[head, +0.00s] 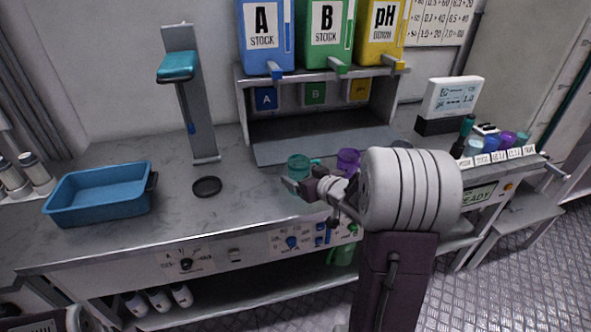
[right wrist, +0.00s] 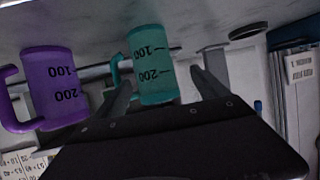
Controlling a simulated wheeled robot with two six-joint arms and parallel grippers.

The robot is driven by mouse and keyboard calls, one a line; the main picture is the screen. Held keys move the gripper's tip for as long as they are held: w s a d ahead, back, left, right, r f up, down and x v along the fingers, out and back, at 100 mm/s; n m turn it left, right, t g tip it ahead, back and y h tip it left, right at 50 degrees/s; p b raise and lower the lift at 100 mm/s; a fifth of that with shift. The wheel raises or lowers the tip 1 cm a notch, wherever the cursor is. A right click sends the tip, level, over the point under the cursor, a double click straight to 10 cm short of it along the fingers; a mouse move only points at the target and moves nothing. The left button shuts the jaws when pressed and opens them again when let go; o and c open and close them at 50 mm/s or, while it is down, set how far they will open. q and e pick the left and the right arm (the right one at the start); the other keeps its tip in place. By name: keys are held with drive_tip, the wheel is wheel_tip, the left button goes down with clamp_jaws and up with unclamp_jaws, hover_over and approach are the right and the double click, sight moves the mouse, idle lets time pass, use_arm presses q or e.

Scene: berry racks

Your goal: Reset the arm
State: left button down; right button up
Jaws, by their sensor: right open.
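My right arm reaches over the workbench (head: 235,175) from the lower right. Its gripper (head: 300,184) is open close to a teal measuring cup (head: 298,168). In the right wrist view, which looks upside down, the teal cup (right wrist: 152,68) with black markings shows between the two spread fingers of the gripper (right wrist: 165,85). I cannot tell whether a finger touches it. A purple measuring cup (head: 347,158) stands to the right, partly hidden by my arm. It also shows in the right wrist view (right wrist: 55,88), outside the fingers. My left gripper is not in view.
A blue tray (head: 100,212) and a black disc (head: 207,187) lie left of the gripper. A stand with a teal top (head: 178,66) rises behind. A rack (head: 318,76) holds blue, green and yellow stock containers. Several small cups and a display (head: 455,98) are at the right.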

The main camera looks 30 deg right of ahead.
drive_tip(key=shift+s+r, duration=0.2)
drive_tip(key=shift+s, duration=0.5)
drive_tip(key=shift+a+r+p, duration=0.1)
drive_tip(key=shift+r+p, duration=0.05)
drive_tip(key=shift+p, duration=0.2)
drive_tip(key=s+a+g+p, duration=0.1)
drive_tip(key=p, duration=0.1)
drive_tip(key=s+a+g+h+p, duration=0.1)
drive_tip(key=g+p, duration=0.1)
drive_tip(key=p, duration=0.1)
drive_tip(key=shift+a+m, duration=0.15)
drive_tip(key=shift+m, duration=0.25)
drive_tip(key=s+a+f+g+y+p, duration=0.1)
drive_tip(key=s+a+f+g+p, duration=0.1)
drive_tip(key=s+a+g+p, duration=0.4)
drive_tip(key=s+a+g, duration=0.1)
drive_tip(key=s+a, duration=0.2)
drive_tip(key=s, duration=0.3)
drive_tip(key=s+a+g, duration=0.2)
drive_tip(key=s+a, duration=0.2)
drive_tip(key=s, duration=0.1)
drive_tip(key=shift+s+f+n, duration=0.35)
drive_tip(key=shift+s+n, duration=0.05)
